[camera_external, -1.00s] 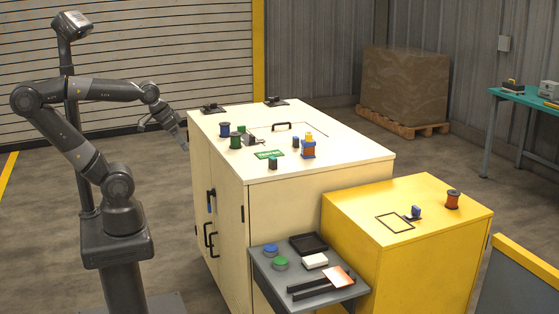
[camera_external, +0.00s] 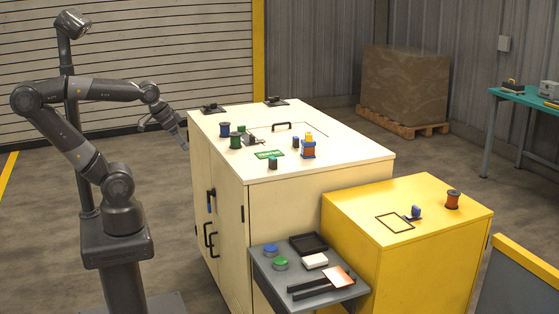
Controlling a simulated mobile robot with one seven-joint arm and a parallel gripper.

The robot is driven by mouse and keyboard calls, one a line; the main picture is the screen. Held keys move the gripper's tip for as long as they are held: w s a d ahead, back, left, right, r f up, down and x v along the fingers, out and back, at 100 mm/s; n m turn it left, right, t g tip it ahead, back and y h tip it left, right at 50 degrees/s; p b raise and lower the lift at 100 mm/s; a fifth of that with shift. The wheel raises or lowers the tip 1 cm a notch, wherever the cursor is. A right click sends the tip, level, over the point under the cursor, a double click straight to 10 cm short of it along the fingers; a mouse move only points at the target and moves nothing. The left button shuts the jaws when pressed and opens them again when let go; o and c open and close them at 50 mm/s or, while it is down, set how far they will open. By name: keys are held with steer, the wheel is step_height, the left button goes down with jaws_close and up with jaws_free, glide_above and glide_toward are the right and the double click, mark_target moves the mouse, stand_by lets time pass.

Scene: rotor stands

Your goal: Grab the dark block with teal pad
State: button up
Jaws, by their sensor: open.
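A small dark block with a teal-green top (camera_external: 273,162) stands on the front part of the cream cabinet top (camera_external: 330,155), just below a green label. It looks like the dark block with teal pad, but it is too small here to be sure. My gripper (camera_external: 176,131) is open and empty. It hangs beside the cabinet's left edge, to the left of the block and well apart from it.
A blue spool (camera_external: 225,129), a green spool (camera_external: 236,141) and an orange-and-blue stack (camera_external: 308,148) stand on the cabinet. A yellow cabinet (camera_external: 445,235) and a grey shelf (camera_external: 335,297) adjoin in front.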

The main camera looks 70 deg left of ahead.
steer(key=shift+c, duration=0.7)
steer(key=w+r+g, duration=0.1)
steer(key=w+r, duration=0.3)
steer(key=w, duration=0.5)
steer(key=n+g, duration=0.2)
steer(key=g, duration=0.3)
glide_above(273, 158)
step_height(273, 158, down, 6)
steer(key=shift+a+f, duration=0.25)
steer(key=shift+a, duration=0.05)
step_height(273, 158, down, 11)
steer(key=shift+d+r, duration=0.15)
steer(key=shift+r, duration=0.05)
